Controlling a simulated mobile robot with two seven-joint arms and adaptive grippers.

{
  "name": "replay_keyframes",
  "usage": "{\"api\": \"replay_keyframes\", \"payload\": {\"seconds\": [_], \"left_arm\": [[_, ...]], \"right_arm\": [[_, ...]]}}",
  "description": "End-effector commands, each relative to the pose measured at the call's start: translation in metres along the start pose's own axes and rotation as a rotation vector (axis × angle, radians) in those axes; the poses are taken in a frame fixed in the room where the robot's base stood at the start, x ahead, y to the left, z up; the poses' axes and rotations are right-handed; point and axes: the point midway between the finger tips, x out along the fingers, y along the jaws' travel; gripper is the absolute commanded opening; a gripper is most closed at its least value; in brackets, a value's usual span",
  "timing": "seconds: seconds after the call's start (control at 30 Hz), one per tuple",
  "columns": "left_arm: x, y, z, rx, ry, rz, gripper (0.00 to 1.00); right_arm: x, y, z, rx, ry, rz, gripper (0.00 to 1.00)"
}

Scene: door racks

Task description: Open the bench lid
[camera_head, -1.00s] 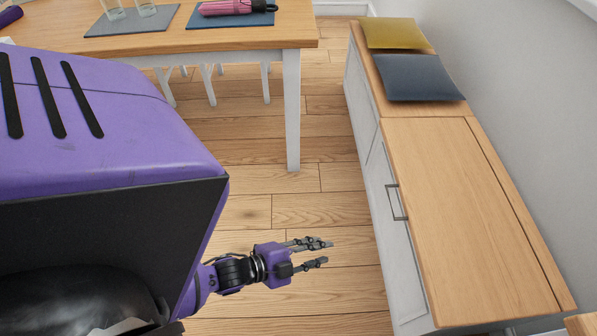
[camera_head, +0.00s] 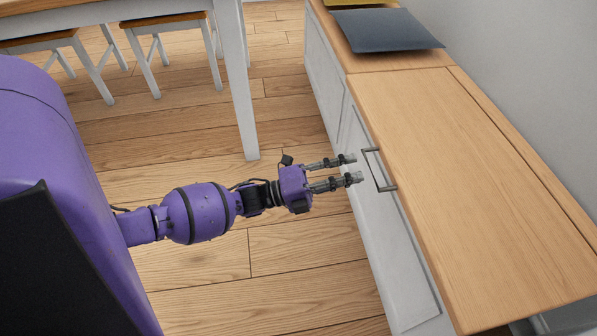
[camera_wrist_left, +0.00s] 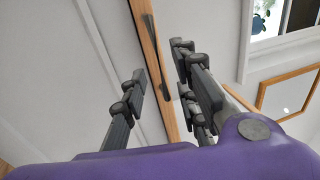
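The bench lid (camera_head: 450,170) is a light wooden panel on top of the white bench, lying flat and closed. A grey bar handle (camera_head: 392,188) sits at its left front edge. My left gripper (camera_head: 357,168) reaches in from the left with its fingers apart, just short of the handle and not visibly touching it. In the left wrist view the dark handle (camera_wrist_left: 151,45) and the lid's wooden edge (camera_wrist_left: 140,18) run between the spread fingers (camera_wrist_left: 160,85). My right gripper is not in view.
A blue-grey cushion (camera_head: 385,30) and a yellow cushion (camera_head: 345,3) lie on the bench's far section. A white table leg (camera_head: 238,90) and stools (camera_head: 165,22) stand to the left. A grey wall (camera_head: 520,60) borders the bench on the right. The wooden floor between is clear.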

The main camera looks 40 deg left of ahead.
Motion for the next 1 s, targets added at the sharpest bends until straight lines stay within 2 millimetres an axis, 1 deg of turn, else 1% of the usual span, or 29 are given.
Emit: {"api": "replay_keyframes", "payload": {"seconds": [0.03, 0.1, 0.2, 0.3, 0.43, 0.67, 0.7, 0.9, 1.0], "left_arm": [[0.010, 0.000, 0.000, 0.001, 0.002, -0.002, 0.28], [0.021, 0.001, 0.000, 0.001, 0.001, -0.002, 0.28], [0.036, 0.001, 0.000, 0.000, 0.001, 0.000, 0.28], [0.047, 0.001, 0.000, -0.001, -0.001, 0.001, 0.28], [0.054, 0.001, 0.000, -0.001, -0.001, 0.001, 0.28], [0.055, 0.001, 0.000, -0.001, -0.001, 0.002, 0.28], [0.055, 0.000, 0.000, -0.001, -0.001, 0.002, 0.27], [0.055, 0.001, 0.000, -0.002, -0.001, 0.002, 0.00], [0.055, 0.001, 0.000, -0.002, -0.001, 0.002, 0.00]], "right_arm": [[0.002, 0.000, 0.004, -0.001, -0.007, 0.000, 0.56], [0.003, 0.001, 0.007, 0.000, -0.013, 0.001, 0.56], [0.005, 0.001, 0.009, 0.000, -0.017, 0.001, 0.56], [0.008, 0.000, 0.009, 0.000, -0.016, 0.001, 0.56], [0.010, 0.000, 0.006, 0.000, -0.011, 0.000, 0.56], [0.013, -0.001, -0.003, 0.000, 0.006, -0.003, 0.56], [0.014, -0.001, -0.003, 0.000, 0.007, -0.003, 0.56], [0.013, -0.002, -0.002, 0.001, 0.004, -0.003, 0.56], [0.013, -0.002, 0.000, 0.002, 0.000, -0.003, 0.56]]}}
